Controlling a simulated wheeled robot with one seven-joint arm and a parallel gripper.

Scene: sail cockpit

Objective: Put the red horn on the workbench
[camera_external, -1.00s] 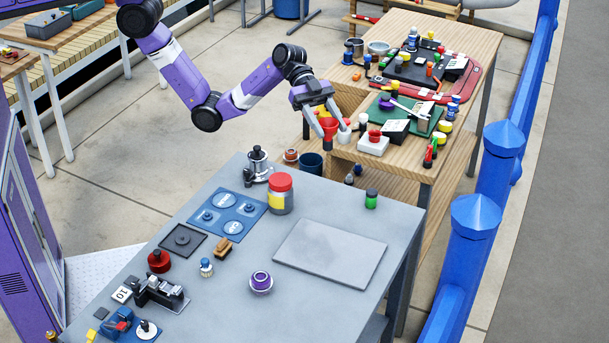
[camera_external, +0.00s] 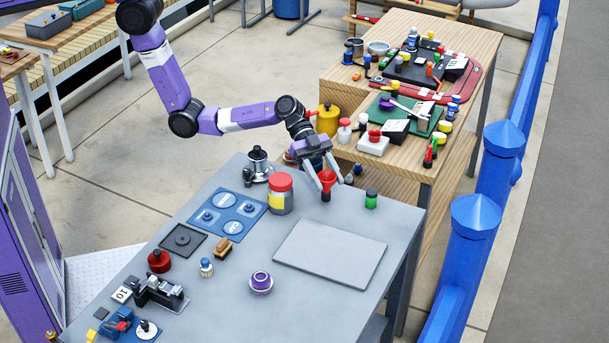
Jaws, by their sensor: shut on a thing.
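My gripper (camera_external: 326,187) is shut on the red horn (camera_external: 327,177), a small red funnel shape with a dark lower end. The horn is upright between the fingers. It shows over the far edge of the grey workbench (camera_external: 240,310), between the red-lidded jar and the green-capped bottle. I cannot tell whether its lower end touches the bench top.
A flat grey plate (camera_external: 330,254) lies in front. The bench's front right is clear.

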